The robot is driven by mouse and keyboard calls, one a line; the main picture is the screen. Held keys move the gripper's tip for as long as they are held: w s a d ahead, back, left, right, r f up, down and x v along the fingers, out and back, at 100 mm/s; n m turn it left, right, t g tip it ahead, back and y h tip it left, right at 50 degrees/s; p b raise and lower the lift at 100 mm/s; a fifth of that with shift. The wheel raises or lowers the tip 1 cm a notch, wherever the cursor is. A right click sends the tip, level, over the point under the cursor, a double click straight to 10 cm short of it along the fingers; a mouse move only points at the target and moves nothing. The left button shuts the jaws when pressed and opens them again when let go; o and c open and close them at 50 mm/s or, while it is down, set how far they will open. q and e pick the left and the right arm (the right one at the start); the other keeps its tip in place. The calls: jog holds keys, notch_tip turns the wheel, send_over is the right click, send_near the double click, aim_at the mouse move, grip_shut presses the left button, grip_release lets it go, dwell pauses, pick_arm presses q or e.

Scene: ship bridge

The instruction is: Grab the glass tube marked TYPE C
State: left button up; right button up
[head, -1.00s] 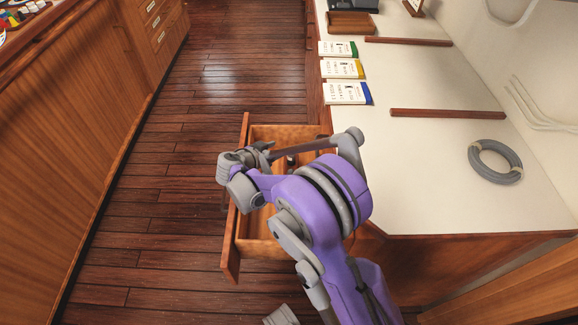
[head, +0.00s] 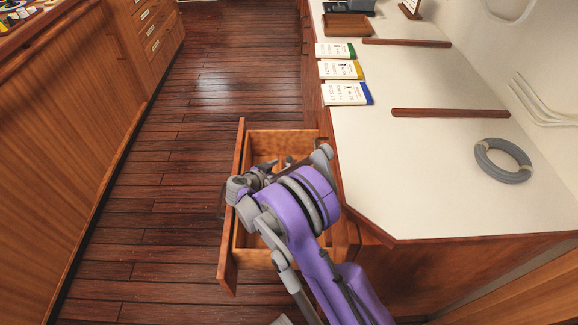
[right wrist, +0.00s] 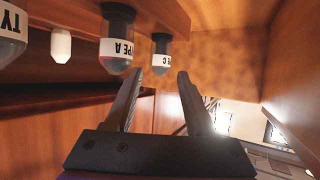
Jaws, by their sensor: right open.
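The glass tube marked TYPE C (right wrist: 162,55) shows at the top middle of the right wrist view, with a white label and a dark grey rounded end. It projects from a wooden strip (right wrist: 150,12). My right gripper (right wrist: 160,76) is open and empty. In that view the tube appears between the two fingertips and a little above them; I cannot tell how far beyond. A tube marked TYPE A (right wrist: 117,42) is close to the left finger. In the head view my right arm reaches into the open drawer (head: 228,262) and hides most of its contents. My left gripper is not in view.
Another labelled tube (right wrist: 8,28) and a white piece (right wrist: 61,46) are further left on the strip. The white counter (head: 420,170) beside the drawer holds booklets (head: 346,93), wooden strips and a grey coil (head: 503,160).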

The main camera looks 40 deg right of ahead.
aim_at(287, 162)
jog(key=x, duration=0.4)
jog(key=shift+w+d+f+b, duration=0.1)
jog(key=shift+d+f+b, duration=0.1)
jog(key=shift+b, duration=0.2)
jog(key=shift+r, duration=0.1)
jog(key=shift+c, duration=0.2)
grip_shut()
